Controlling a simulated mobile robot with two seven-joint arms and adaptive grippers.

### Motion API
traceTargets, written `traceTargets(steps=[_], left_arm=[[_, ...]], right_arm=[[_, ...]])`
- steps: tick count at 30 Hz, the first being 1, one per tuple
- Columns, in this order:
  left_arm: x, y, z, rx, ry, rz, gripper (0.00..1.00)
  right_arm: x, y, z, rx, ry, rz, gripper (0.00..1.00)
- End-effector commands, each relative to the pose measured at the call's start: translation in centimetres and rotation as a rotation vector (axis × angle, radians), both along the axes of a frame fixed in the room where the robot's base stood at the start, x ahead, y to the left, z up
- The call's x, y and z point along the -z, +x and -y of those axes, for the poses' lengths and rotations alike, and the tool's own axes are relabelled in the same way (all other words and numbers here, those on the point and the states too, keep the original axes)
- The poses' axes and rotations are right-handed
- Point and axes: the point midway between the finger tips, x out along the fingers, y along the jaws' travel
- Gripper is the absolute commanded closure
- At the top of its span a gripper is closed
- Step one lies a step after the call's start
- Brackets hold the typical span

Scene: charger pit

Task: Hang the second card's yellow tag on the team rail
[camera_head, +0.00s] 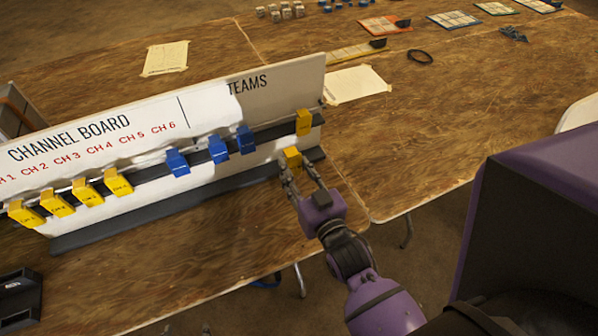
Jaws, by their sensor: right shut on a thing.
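The white channel board (215,107) stands on the table, marked "CHANNEL BOARD" on the left and "TEAMS" on the right. A dark rail (275,131) runs along its face. My right gripper (297,174) is shut on a yellow tag (292,157), held in front of the board's right end, below the rail. Another yellow tag (304,122) hangs at the rail's right end, just above the held one. Several blue tags (219,150) hang in the middle and several yellow tags (88,193) under the channel labels. My left gripper is not in view.
The board's dark base ledge (180,202) runs along its foot. Behind it are paper sheets (356,84), a black ring (419,57), coloured cards (385,26) and small pale cubes (280,11). A black box (20,298) sits at lower left.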

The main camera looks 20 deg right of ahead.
Motion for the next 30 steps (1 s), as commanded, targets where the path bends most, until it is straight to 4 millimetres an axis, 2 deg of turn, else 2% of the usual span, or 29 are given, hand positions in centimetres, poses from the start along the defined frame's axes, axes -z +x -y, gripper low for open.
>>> traceTargets(steps=[7, 30], left_arm=[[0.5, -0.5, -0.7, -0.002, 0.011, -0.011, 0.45], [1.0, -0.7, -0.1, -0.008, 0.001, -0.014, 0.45]], right_arm=[[0.0, 1.7, -0.1, 0.0, 0.001, 0.0, 0.88], [0.1, 7.1, -0.3, 0.0, 0.001, -0.001, 0.88]])
